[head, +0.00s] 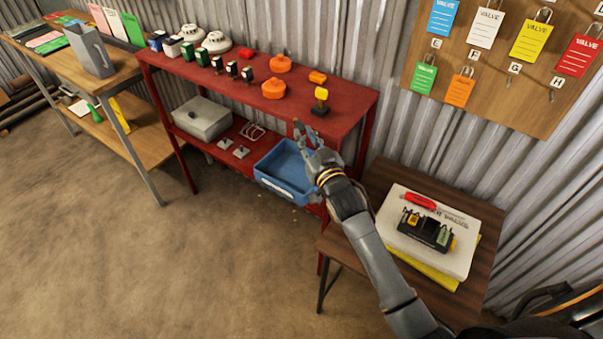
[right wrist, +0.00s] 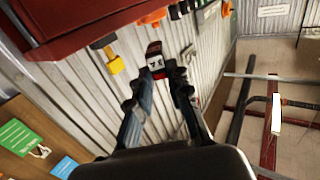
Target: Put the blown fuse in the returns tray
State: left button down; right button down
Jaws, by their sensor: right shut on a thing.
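My right gripper (head: 310,140) is at the red table's right front, just above the right end of the blue tray (head: 284,171). In the right wrist view, a small red and black piece with a white face (right wrist: 156,62) shows at the fingertips (right wrist: 155,72). It looks like the fuse, and the gripper is shut on it. In the head view the piece is small and mostly hidden by the fingers. The blue tray sits on the lower shelf and juts out at the front; it has a pale label. My left gripper is not in view.
The red table (head: 340,98) holds orange domes, black and green blocks and a yellow-topped block (head: 321,97). A grey box (head: 202,118) is on its lower shelf. A brown side table (head: 350,245) carries a white binder (head: 462,260) and a black fuse holder (head: 425,232).

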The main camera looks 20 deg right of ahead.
jog(key=shift+f, duration=0.4)
jog(key=shift+r, duration=0.1)
jog(key=c, duration=1.2)
grip_release()
jog(key=s, duration=1.2)
jog(key=shift+d, duration=0.4)
